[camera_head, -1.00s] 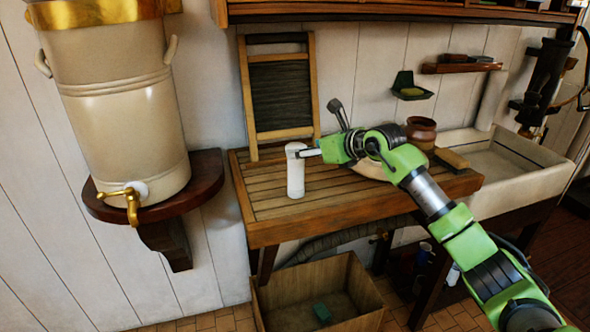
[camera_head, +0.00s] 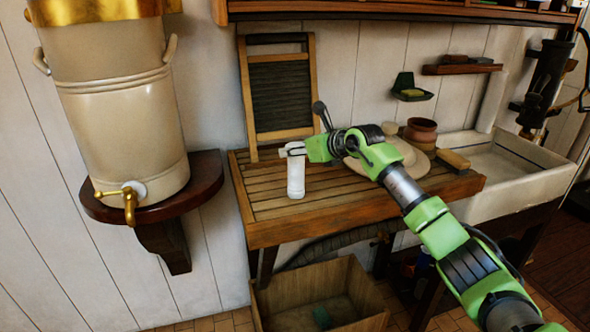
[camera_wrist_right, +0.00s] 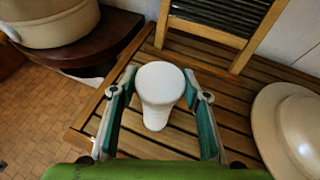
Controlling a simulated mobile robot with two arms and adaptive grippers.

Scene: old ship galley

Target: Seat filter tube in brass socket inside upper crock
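The white filter tube (camera_head: 296,178) stands upright on the slatted draining board. Its rounded white top also shows in the right wrist view (camera_wrist_right: 160,88). My right gripper (camera_head: 290,151) reaches in from the right at the height of the tube's upper part. In the wrist view its two fingers (camera_wrist_right: 160,108) stand open on either side of the tube, with visible gaps. The tall cream crock (camera_head: 120,110) with a brass band and tap stands on the shelf at left. Its top is out of frame, so the brass socket is hidden. My left gripper is not in view.
The draining board (camera_head: 300,224) has a washboard (camera_head: 281,95) leaning behind it. A cream domed lid (camera_head: 408,158), a brown pot (camera_head: 421,130) and a brush lie to the right, near the sink (camera_head: 500,158). The round wooden shelf (camera_head: 205,178) holds the crock. A wooden crate (camera_head: 335,290) stands below.

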